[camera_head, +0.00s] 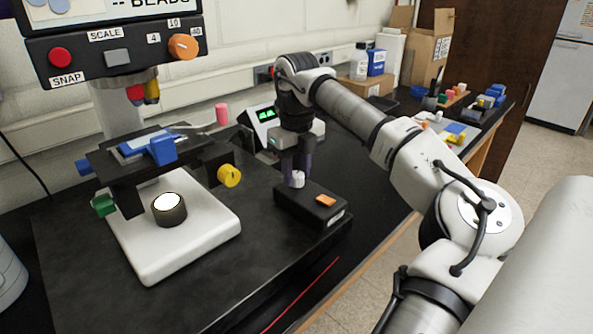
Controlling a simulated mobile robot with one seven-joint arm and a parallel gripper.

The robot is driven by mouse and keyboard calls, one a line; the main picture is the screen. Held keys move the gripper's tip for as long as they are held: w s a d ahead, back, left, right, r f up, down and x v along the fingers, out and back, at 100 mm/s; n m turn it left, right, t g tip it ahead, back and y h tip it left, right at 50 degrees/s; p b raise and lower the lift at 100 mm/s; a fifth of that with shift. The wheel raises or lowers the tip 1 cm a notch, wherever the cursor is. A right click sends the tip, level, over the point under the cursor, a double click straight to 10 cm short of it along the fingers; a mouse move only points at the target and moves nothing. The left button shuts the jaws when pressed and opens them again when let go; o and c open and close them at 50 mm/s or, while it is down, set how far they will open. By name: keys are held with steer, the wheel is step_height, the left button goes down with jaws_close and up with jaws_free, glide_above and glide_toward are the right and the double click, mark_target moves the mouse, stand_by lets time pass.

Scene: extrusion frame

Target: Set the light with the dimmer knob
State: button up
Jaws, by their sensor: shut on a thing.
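The dimmer knob (298,180) is a small white knob on top of a black control box (281,206) that also carries an orange switch (326,201). My gripper (297,173) reaches down from above and is shut on the knob, its dark fingers on either side of it. The fingers hide part of the knob, and its pointer mark cannot be made out. A microscope-like stand with a white base (150,258) stands to the left. The round lamp (168,205) on that base shows a bright white top.
A black panel (110,58) with a red button, a grey button and an orange knob hangs at upper left. A display with green digits (264,122) stands just behind my gripper. Boxes and small coloured parts lie at the back right. The black board's front is clear.

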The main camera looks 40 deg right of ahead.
mark_target(297, 174)
stand_by(0.3)
steer(key=o, duration=1)
steer(key=shift+c, duration=0.2)
steer(key=shift+r, duration=0.1)
step_height(297, 174, up, 14)
steer(key=p, duration=0.9)
steer(key=shift+f+p, duration=0.2)
steer(key=shift+p, duration=0.15)
